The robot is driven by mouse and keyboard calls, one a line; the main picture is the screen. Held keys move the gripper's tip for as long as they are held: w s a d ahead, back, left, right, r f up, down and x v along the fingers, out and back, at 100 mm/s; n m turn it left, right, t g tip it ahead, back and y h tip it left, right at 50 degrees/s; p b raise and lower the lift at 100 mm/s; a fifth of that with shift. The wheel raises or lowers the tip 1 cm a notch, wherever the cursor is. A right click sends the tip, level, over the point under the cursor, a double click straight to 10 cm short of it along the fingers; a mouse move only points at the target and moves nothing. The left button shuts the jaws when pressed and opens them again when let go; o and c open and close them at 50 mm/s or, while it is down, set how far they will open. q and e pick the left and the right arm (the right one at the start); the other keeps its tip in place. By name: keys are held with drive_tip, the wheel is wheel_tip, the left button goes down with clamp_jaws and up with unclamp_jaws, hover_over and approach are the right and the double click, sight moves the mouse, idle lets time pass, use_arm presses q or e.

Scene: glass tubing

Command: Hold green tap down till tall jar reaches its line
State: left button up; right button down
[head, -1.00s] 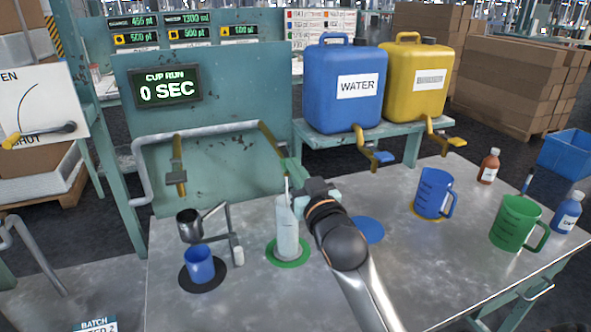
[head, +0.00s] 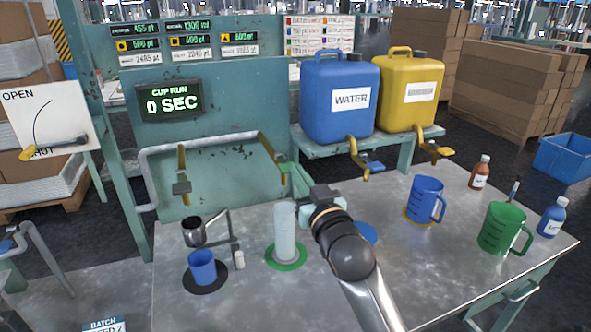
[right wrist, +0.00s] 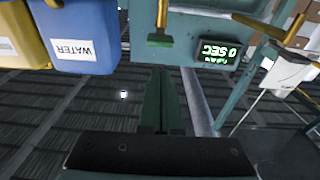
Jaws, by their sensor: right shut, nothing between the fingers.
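The tall jar (head: 285,232), a pale clear cylinder, stands upright on a round green mat (head: 272,262). Its line and exact level are too small to make out. The green tap (right wrist: 160,40) hangs on a brass stem in the right wrist view; in the head view its brass stem (head: 267,144) ends just above the jar, and its lever blends with my green fingers. My right gripper (head: 290,174) is shut and empty at the tap, above the jar. In the right wrist view its closed fingertips (right wrist: 160,72) point at the tap lever, with a small gap showing. No stream shows now.
A blue cup (head: 202,268) stands on a black mat left of the jar, near a small metal cup (head: 192,231) on a stand. A blue jug (head: 426,200) and green jug (head: 503,228) stand right. Blue (head: 340,98) and yellow (head: 406,92) containers stand behind.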

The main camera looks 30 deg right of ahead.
drive_tip(key=v, duration=0.6)
drive_tip(key=shift+s+b, duration=0.35)
drive_tip(key=shift+b, duration=0.05)
drive_tip(key=shift+f, duration=0.15)
drive_tip(key=s+a+f+n+g+y, duration=0.1)
drive_tip(key=s+a+f+g, duration=0.15)
drive_tip(key=f, duration=0.35)
drive_tip(key=s+a+f+g+y, duration=0.1)
drive_tip(key=f+g, duration=0.2)
drive_tip(key=f, duration=0.3)
drive_tip(key=s+a+f+n+g+y, duration=0.1)
drive_tip(key=s+a+f+g, duration=0.1)
drive_tip(key=f, duration=0.5)
drive_tip(key=s+a+f+n+g+y, duration=0.1)
drive_tip(key=s+a+f+g, duration=0.25)
drive_tip(key=s+f, duration=0.35)
drive_tip(key=s+a+f+n+g+y, duration=0.15)
drive_tip(key=s+f+g, duration=0.3)
drive_tip(key=s, duration=0.45)
drive_tip(key=w+a+f+t+p, duration=0.1)
drive_tip(key=w+a+f+t, duration=0.1)
drive_tip(key=f+t, duration=0.1)
drive_tip(key=w+a+f+t+y+p, duration=0.1)
drive_tip(key=w+a+f+t, duration=0.1)
drive_tip(key=f, duration=0.3)
drive_tip(key=shift+w+a+f+t, duration=0.15)
drive_tip(key=shift+w+f+t, duration=0.15)
drive_tip(key=shift+w+t, duration=0.2)
drive_tip(key=shift+w, duration=0.15)
